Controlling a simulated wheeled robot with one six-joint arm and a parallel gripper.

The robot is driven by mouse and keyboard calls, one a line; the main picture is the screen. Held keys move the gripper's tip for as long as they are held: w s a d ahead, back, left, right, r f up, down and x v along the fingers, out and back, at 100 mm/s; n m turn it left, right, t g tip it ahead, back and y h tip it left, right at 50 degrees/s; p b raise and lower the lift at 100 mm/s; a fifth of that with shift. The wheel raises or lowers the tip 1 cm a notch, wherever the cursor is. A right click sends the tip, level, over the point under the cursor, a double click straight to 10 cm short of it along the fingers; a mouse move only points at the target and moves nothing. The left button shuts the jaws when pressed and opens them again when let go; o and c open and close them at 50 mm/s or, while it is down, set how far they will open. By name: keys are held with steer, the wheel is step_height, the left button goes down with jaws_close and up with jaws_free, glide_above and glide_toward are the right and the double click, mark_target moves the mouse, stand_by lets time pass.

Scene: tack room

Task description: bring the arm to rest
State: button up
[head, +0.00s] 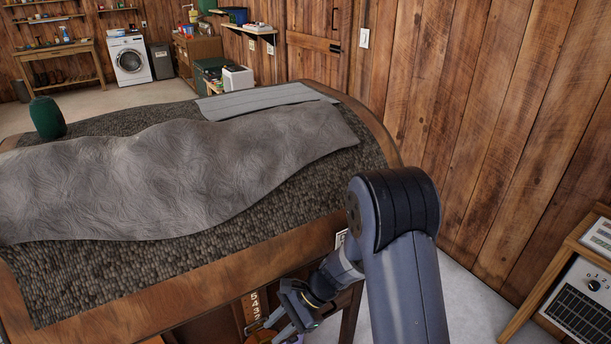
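My arm rises at the lower right of the head view and bends at a dark elbow. Its forearm folds back down to my gripper (280,323), low beside the near edge of the wooden table (221,277). The gripper points down and to the left, below the tabletop level. Its fingertips are small and partly lost against the clutter under the table. I cannot tell whether they are apart or together, and I see nothing clearly held.
The table bears a dark woven mat, a rumpled grey cloth (170,180), a flat light-grey pad (262,100) and a green jar (47,118). A cabinet with a dial panel (582,300) stands at right. A plank wall (480,120) runs behind; a washer (129,60) is far back.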

mark_target(267, 338)
steer(key=shift+x, duration=1.55)
steer(key=shift+d, duration=0.15)
